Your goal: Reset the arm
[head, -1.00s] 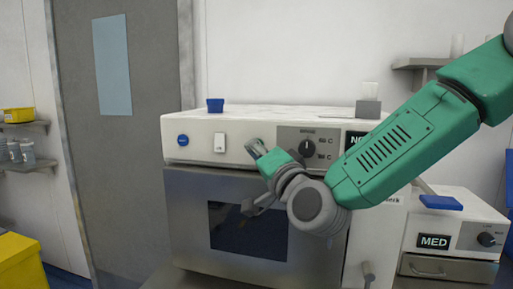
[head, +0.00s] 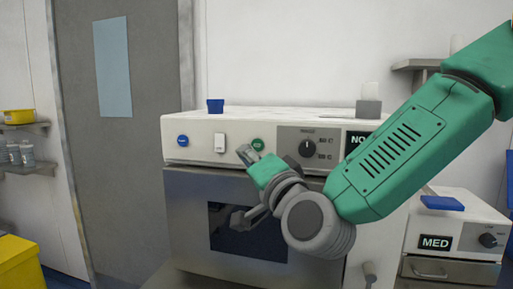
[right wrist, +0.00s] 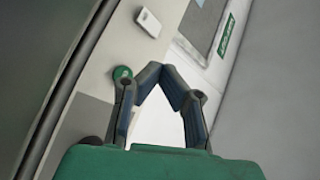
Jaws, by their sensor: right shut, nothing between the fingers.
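My right arm comes in from the right in the head view. My right gripper (head: 245,153) is in front of the control panel of a white machine (head: 300,115), just left of and below a green button (head: 257,144). In the right wrist view my right gripper (right wrist: 170,76) has its fingertips together with nothing between them. The green button (right wrist: 122,73) shows beside the left finger there; whether they touch I cannot tell. My left gripper is not in view.
The panel has a blue button (head: 183,140), a white switch (head: 220,143) and a black knob (head: 307,148). A blue container (head: 215,105) stands on top. A smaller machine marked MED (head: 470,240) stands at right. Yellow bin (head: 22,265) at lower left.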

